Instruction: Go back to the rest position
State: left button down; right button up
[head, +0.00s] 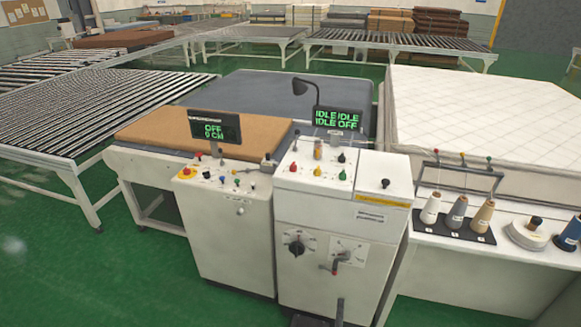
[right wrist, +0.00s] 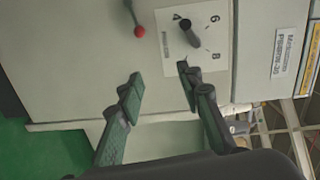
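My right gripper (head: 326,317) shows only as a dark part at the bottom edge of the head view, low in front of the control cabinet (head: 334,208). In the right wrist view the right gripper (right wrist: 160,77) has its two green-grey fingers spread apart with nothing between them. Beyond the fingertips are the cabinet front, a dark knob (right wrist: 187,27) on a numbered plate, and a lever with a red ball (right wrist: 139,31). The fingers look apart from these controls. My left gripper is not in view.
A second console (head: 228,235) stands left of the cabinet, before a brown slab (head: 150,130). A white quilted mattress (head: 490,115) lies at right, behind a table with thread cones (head: 457,213). Roller conveyors (head: 75,115) fill the left and back. Green floor (head: 120,270) is clear at front left.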

jog(key=s+d+f+n+g+y, duration=0.25)
jog(key=s+f+n, duration=0.35)
jog(key=s+f, duration=0.75)
jog(key=s+d+f+n+g+y, duration=0.3)
jog(key=s+f+n, duration=0.4)
jog(key=s+f, duration=0.65)
jog(key=s+d+f+n+g, duration=0.2)
jog(key=s+d+f+g, duration=0.1)
jog(key=s, duration=1)
jog(key=s+d+f+n+g+h, duration=0.1)
jog(key=s+d+f+n+g, duration=0.2)
jog(key=s, duration=1)
jog(key=s+d+f+n+g, duration=0.2)
jog(key=s+f+g, duration=0.3)
jog(key=s, duration=0.8)
notch_tip(320, 180, down, 3)
jog(key=shift+d+r+n+h, duration=0.1)
jog(key=shift+d+n+h, duration=0.25)
jog(key=shift+d, duration=0.2)
